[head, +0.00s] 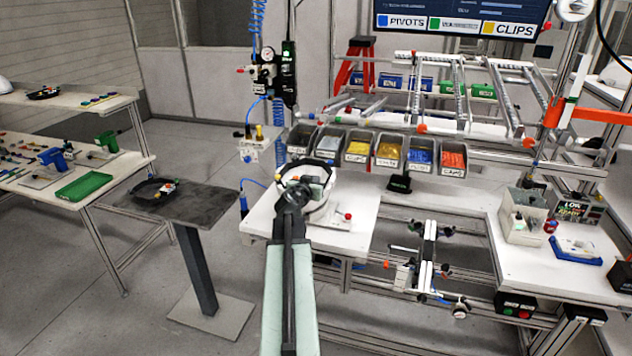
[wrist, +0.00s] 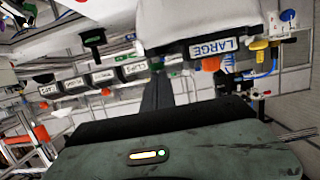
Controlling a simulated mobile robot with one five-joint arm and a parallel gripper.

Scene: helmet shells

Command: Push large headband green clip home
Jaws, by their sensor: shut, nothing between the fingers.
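A white helmet shell (head: 322,208) sits on the white bench, with a dark headband ring (head: 305,163) at its top. My arm and gripper (head: 294,192) cover its left and middle part. In the wrist view, one dark finger of my gripper (wrist: 157,92) points up at the white shell (wrist: 190,22). A LARGE label (wrist: 213,47) hangs at the shell's edge, with an orange piece (wrist: 211,64) below it. My gripper is shut with nothing held. I cannot pick out the green clip for sure, or tell whether the finger touches anything.
Several labelled parts bins (head: 390,150) stand behind the shell. A dark pedestal (head: 190,208) to the left bears another black headband (head: 155,190). A bench with a green tray (head: 84,186) is at far left. A grey box (head: 525,215) stands on the right bench.

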